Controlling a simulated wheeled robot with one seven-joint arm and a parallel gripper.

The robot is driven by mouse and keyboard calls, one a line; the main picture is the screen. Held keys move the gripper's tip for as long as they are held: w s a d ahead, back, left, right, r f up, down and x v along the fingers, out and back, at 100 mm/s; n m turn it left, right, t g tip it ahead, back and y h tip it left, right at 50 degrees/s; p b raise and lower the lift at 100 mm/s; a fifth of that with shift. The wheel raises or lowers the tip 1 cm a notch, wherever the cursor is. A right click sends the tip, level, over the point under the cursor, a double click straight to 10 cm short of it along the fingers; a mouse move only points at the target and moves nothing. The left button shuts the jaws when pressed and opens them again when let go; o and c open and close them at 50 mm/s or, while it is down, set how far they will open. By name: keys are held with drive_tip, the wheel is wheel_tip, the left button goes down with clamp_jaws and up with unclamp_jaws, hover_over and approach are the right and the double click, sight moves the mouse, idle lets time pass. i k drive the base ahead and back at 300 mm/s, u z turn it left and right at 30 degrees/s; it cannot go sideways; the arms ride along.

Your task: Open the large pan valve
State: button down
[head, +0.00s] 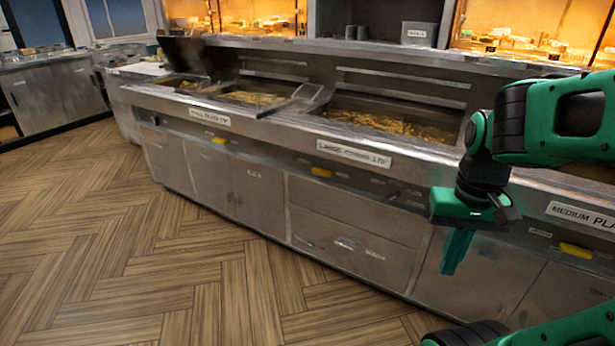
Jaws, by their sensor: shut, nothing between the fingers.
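A long steel frying range (262,130) runs across the view. A white label (354,153) on its front seems to read "LARGE", with the rest too blurred to be sure. Just below the label's left end is a small yellow handle (321,172), which may be the large pan valve; how it is set is too small to tell. Above the label is a wide pan of golden frying food (393,125). My green gripper (449,266) is shut and empty, pointing down in front of the range. It is right of and lower than that yellow handle, and apart from it.
Other yellow handles sit under the left label (219,140) and under the "MEDIUM" label (576,250). Cabinet doors and a drawer (352,235) fill the lower front. The wooden floor (180,260) at left is clear. My arm covers part of the range at right.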

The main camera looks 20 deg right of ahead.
sight(325, 173)
drive_tip(key=i, duration=1)
